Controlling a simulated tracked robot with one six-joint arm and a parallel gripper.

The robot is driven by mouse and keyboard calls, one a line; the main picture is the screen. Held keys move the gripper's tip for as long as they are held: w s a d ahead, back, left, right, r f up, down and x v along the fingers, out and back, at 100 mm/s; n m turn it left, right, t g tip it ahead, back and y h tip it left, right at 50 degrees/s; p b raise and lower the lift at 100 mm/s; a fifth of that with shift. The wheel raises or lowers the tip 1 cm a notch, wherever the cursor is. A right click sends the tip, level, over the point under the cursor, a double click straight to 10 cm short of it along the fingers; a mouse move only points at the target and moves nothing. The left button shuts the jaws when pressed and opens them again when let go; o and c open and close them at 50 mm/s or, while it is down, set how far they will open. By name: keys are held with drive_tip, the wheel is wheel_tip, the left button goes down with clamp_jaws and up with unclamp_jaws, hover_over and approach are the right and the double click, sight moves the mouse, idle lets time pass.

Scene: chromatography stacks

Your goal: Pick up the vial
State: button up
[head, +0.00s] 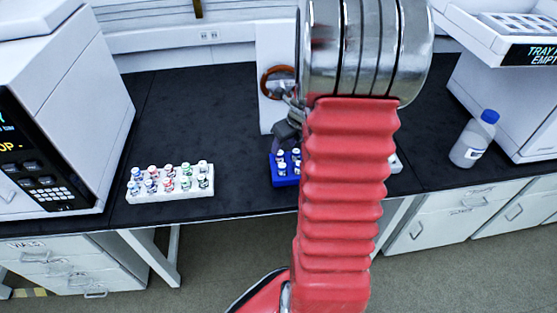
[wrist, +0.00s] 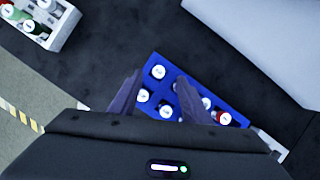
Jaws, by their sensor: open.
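Several small vials with white caps stand in a blue rack (head: 286,181) on the black bench, partly hidden behind my red arm in the head view. I cannot tell which vial the task means, or how high the fingertips are above the caps.
A white rack (head: 172,196) of several colour-capped vials stands to the left near the bench's front edge. A blue-capped bottle (head: 474,139) stands at right. A grey instrument (head: 60,110) fills the left side. Black bench (head: 215,115) between is clear.

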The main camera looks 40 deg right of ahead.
sight(280, 153)
drive_tip(key=shift+x, duration=2.6)
drive_tip(key=shift+a, duration=0.1)
drive_tip(key=shift+c, duration=0.3)
clamp_jaws()
